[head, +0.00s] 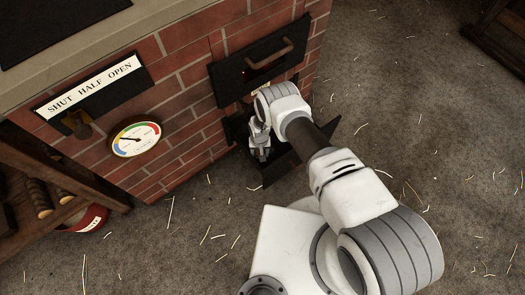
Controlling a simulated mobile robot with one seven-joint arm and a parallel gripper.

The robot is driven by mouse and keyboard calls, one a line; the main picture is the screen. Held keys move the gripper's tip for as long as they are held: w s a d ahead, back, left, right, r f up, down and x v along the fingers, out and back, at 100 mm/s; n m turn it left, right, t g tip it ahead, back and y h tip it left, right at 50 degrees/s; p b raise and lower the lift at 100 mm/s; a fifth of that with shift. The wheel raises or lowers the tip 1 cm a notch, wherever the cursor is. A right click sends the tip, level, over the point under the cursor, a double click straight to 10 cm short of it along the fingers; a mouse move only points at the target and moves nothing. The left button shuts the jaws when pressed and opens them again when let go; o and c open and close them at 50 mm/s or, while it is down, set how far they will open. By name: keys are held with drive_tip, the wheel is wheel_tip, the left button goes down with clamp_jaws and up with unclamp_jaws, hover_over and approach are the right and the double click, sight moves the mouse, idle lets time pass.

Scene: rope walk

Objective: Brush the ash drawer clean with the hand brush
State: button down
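The black ash drawer (283,172) juts out low from the brick stove, partly hidden behind my arm. My gripper (261,153) points down at the drawer's left side, close to the stove wall. Its fingers are small and dark against the drawer, so I cannot tell whether they are apart or hold anything. I cannot make out the hand brush; it may be hidden by my arm or gripper. The inside of the drawer is mostly too dark to show any ash.
Above the drawer is a black stove door (262,62) with a bar handle. A round gauge (135,139) and a "SHUT HALF OPEN" plate (93,84) are on the bricks. A wooden shelf (95,187) stands left, above a red container (88,220). The straw-littered floor (440,130) is open at right.

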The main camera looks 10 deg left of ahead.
drive_tip(key=shift+w+d+f, duration=0.15)
drive_tip(key=shift+w+d, duration=0.55)
drive_tip(key=shift+d, duration=0.05)
drive_tip(key=shift+w+d+f, duration=0.15)
drive_tip(key=shift+w+d, duration=0.5)
drive_tip(key=shift+d, duration=0.05)
drive_tip(key=shift+s+d+p, duration=0.6)
drive_tip(key=shift+s+d, duration=0.15)
drive_tip(key=shift+d, duration=0.05)
drive_tip(key=shift+s+a+r, duration=0.15)
drive_tip(key=shift+s+a, duration=1.35)
drive_tip(key=shift+a, duration=0.05)
drive_tip(key=shift+w+d+b, duration=0.5)
drive_tip(key=shift+w+b, duration=0.1)
drive_tip(key=shift+w, duration=0.15)
drive_tip(key=shift+w+d+r, duration=0.2)
drive_tip(key=shift+w+d, duration=0.6)
drive_tip(key=shift+w, duration=0.2)
wheel_tip(320, 180, up, 6)
drive_tip(key=p, duration=0.4)
